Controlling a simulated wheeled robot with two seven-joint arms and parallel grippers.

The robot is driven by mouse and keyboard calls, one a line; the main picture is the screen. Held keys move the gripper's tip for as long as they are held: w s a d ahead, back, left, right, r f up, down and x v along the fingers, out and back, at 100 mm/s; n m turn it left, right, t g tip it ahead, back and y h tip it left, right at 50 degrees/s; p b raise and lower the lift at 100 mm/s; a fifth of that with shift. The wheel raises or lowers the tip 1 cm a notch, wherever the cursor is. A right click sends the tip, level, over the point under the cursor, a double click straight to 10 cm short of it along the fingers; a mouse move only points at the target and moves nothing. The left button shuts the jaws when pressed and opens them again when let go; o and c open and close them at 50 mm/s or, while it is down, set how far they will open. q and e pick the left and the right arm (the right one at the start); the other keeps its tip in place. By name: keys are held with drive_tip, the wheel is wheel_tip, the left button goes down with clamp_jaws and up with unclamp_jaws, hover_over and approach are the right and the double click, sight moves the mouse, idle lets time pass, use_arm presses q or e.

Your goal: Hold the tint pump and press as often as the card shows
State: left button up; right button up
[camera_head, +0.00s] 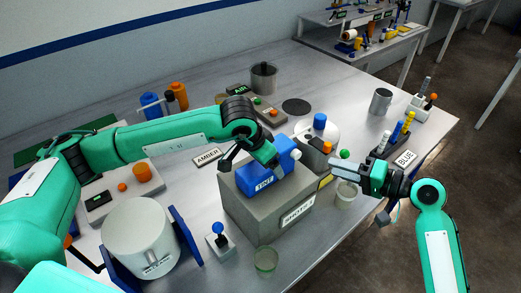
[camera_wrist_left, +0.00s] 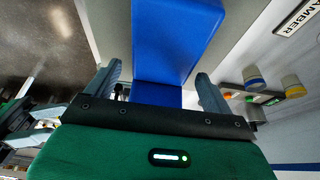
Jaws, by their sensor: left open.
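The blue tint pump (camera_head: 254,184), labelled TINT, sits on a grey box (camera_head: 242,213) near the table's middle. A white round part shows at its right end. My left gripper (camera_head: 262,158) reaches over the pump from above. In the left wrist view the pump's blue body (camera_wrist_left: 175,45) lies between the two open fingers (camera_wrist_left: 162,90), with gaps at both sides. My right gripper (camera_head: 345,168) is right of the box, above a pale cup (camera_head: 345,195); its finger gap is unclear. An AMBER card (camera_head: 207,156) lies behind the pump and a BLUE card (camera_head: 405,158) at the right.
A white drum (camera_head: 138,235) in a blue cradle stands at the front left. A blue-knobbed lever (camera_head: 219,238) and a clear cup (camera_head: 266,261) stand in front of the box. A white pot with a blue knob (camera_head: 319,121) is behind it. Bottles stand at the back.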

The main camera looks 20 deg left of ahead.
use_arm(q)
drive_tip(key=shift+x, duration=1.4)
drive_tip(key=shift+c, duration=0.3)
drive_tip(key=c, duration=1.2)
use_arm(e)
clamp_jaws()
